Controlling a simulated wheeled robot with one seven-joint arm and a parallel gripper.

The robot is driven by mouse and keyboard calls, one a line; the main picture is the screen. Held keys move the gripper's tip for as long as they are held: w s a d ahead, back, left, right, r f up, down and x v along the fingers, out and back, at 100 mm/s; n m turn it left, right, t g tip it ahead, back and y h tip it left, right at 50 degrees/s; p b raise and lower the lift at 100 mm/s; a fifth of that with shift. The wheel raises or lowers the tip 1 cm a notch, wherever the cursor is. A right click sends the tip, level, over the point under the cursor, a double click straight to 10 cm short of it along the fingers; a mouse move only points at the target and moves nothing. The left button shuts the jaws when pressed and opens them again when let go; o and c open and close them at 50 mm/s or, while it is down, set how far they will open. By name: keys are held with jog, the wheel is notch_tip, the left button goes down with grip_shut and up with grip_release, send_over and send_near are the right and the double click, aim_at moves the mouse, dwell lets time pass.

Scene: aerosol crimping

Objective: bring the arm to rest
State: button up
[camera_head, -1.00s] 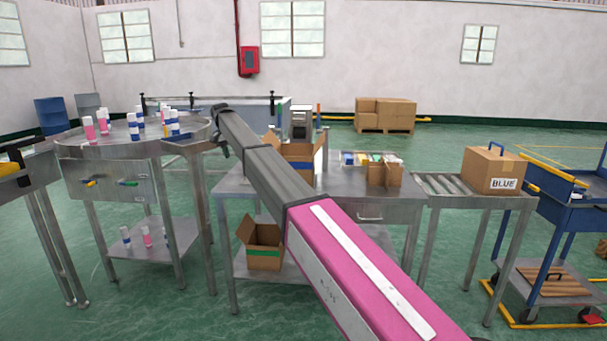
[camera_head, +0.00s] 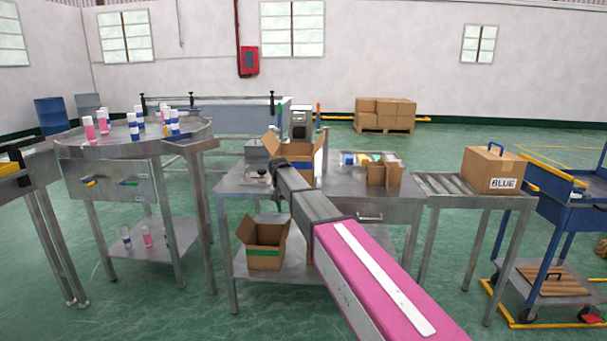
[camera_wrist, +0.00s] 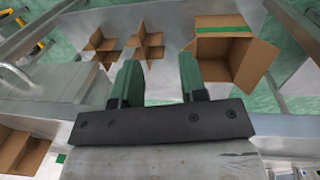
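My arm (camera_head: 315,208) reaches from the lower right of the head view toward the middle steel table, with a pink section near me and a grey section beyond it. My gripper's end is small in the head view, by the table's left part. In the wrist view my gripper (camera_wrist: 159,92) shows two dark green fingers standing apart on a black bar. Nothing is held between them. Whether the fingers touch anything below cannot be told, but no contact shows.
An open carton (camera_head: 303,160) stands on the table close to my gripper. A green-striped carton (camera_head: 264,258) sits on the shelf below. At right are the carton labelled BLUE (camera_head: 492,170) on rollers and a blue cart (camera_head: 560,215). A round table (camera_head: 100,150) with cans stands left.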

jog(key=s+d+f, duration=0.6)
jog(key=s+d, duration=0.3)
jog(key=s, duration=0.2)
jog(key=s+d+f+y, duration=0.1)
jog(key=s+d+f, duration=0.5)
jog(key=s+d, duration=0.3)
jog(key=s+d+f, duration=0.6)
jog(key=s+d, duration=0.2)
jog(key=s, duration=0.4)
jog(key=shift+s+d+f, duration=0.15)
jog(key=shift+s+d, duration=0.15)
jog(key=shift+d, duration=0.1)
jog(key=shift+o, duration=0.3)
jog(key=shift+w, duration=0.1)
